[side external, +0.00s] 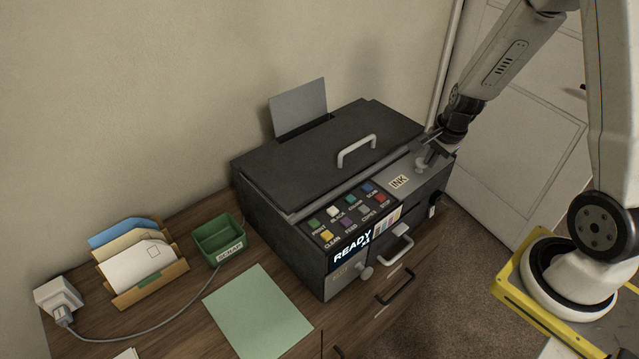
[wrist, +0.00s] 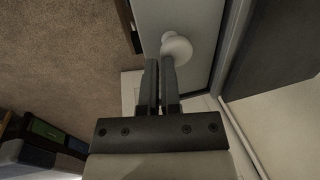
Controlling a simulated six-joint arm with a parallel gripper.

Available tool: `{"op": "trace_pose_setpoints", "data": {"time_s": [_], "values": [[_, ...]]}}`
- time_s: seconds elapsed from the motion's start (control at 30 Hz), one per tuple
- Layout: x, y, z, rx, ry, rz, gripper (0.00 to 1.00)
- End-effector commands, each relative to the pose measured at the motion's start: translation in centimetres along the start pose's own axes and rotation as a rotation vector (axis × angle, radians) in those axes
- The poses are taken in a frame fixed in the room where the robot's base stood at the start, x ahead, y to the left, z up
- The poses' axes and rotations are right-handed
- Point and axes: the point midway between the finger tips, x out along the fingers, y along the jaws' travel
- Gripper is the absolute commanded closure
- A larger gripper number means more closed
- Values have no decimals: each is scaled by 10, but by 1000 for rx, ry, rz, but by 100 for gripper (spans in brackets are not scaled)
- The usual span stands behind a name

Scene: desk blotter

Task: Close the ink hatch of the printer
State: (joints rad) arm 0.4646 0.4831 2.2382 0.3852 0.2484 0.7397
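The dark printer (side external: 300,172) stands on the wooden desk. Its ink hatch is the grey panel marked INK (side external: 399,181) at the right of its top. The panel looks about level with the printer's top in the side view; I cannot tell whether it is fully closed. A pale round knob (side external: 421,164) stands on the panel. In the wrist view the knob (wrist: 177,46) is just beyond my fingertips, on the grey panel (wrist: 204,66). My gripper (wrist: 160,62) has its fingers close together with nothing between them. It is over the knob (side external: 432,146); contact is unclear.
The printer's scanner lid (side external: 325,150) has a raised handle, left of the hatch. A button panel (side external: 345,215) is in front. A green scrap tray (side external: 218,240), envelope rack (side external: 140,270) and green sheet (side external: 257,310) lie left. A door (side external: 530,120) is behind.

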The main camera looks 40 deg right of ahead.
Motion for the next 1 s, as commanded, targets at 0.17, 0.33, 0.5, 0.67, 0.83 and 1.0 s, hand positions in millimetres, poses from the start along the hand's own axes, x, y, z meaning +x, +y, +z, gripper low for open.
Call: {"op": "trace_pose_setpoints", "data": {"time_s": [0.17, 0.33, 0.5, 0.67, 0.83, 1.0], "values": [[3, 4, 0, 1, -2, 10, 100], [-2, 3, 1, 2, -3, 9, 100], [-14, -1, 0, 1, -1, 4, 100], [-31, -5, 0, 0, 0, -1, 100], [-47, 2, 0, 3, 1, -1, 100], [-59, 18, 0, 2, 2, -2, 100]]}}
